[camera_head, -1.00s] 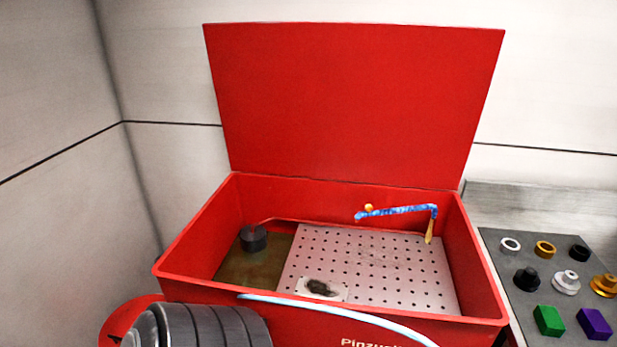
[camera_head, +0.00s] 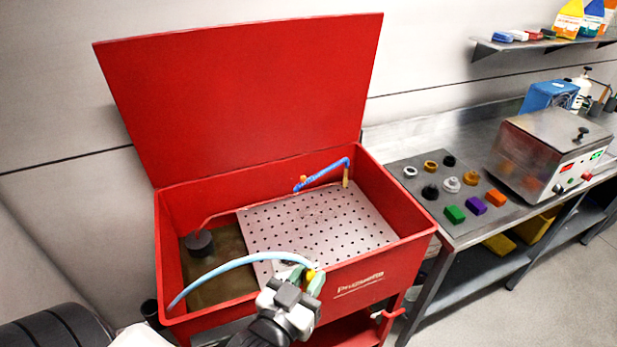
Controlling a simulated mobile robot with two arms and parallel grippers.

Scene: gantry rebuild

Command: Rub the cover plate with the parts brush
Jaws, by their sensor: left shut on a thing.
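A red parts washer (camera_head: 170,250) stands open with its lid up. The cover plate (camera_head: 285,264) lies at the front of the grey perforated shelf (camera_head: 330,222) inside it, mostly hidden now behind the hose and my left gripper. My left gripper (camera_head: 304,277), with green fingers, is over the washer's front rim, beside the plate in the picture. It is shut on the parts brush (camera_head: 311,274), of which only a small yellow bit shows. A light-blue hose (camera_head: 225,266) arcs from the washer's front left to the brush. Brush contact with the plate cannot be told. My right gripper is out of view.
A blue spout (camera_head: 325,174) stands at the shelf's back. A dark round piece (camera_head: 199,242) sits in the basin's left part. To the right, a steel bench (camera_head: 420,143) carries a mat (camera_head: 405,182) with rings, knobs and coloured blocks, and a steel machine (camera_head: 545,150).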

